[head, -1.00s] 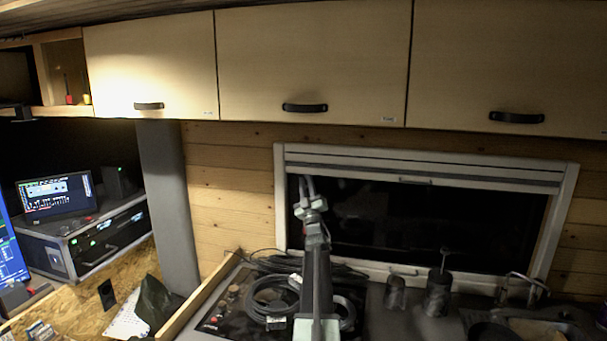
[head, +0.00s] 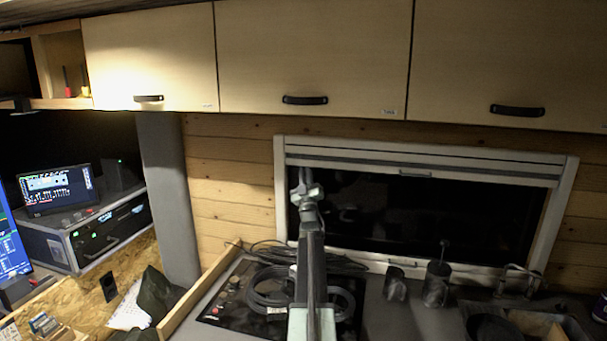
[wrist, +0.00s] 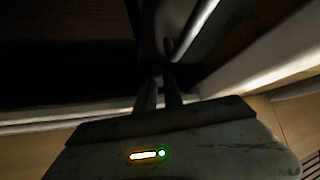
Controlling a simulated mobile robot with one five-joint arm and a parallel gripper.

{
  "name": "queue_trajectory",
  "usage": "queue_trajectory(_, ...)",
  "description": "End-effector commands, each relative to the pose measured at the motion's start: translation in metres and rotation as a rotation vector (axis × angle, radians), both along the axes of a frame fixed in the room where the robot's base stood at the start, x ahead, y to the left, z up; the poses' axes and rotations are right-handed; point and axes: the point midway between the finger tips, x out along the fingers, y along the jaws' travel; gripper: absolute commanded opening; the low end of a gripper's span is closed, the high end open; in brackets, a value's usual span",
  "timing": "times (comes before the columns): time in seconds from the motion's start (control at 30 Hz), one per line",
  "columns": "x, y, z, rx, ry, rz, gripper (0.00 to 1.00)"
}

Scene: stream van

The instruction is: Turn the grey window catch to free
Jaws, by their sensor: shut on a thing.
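The window (head: 420,215) is a dark pane in a pale frame, behind the counter. My gripper (head: 303,178) is raised at the left part of this window, in front of the pane. In the wrist view my gripper's two dark fingers (wrist: 160,76) are close together and shut on the grey window catch (wrist: 169,47). Only a small dark end of the catch shows at the fingertips; the rest is hidden by the fingers and shadow. How far it is turned I cannot tell. In the head view my arm and gripper hide the catch.
Coiled black cable (head: 268,290) lies on the hob below my arm. A metal canister (head: 437,283) and a smaller cup (head: 396,285) stand to the right, near a sink tap (head: 520,277). Overhead cabinets (head: 310,60) run above the window. A wooden edge board (head: 200,290) stands left.

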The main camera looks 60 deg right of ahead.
Motion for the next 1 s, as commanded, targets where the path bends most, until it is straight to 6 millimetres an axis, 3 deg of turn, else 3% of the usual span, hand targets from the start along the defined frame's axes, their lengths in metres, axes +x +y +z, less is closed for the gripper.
queue_trajectory(0.5,0.0041,-0.0004,-0.0004,0.097,-0.310,0.000,0.00)
queue_trajectory(1.0,0.0049,0.0011,-0.0007,0.121,-0.389,0.001,0.00)
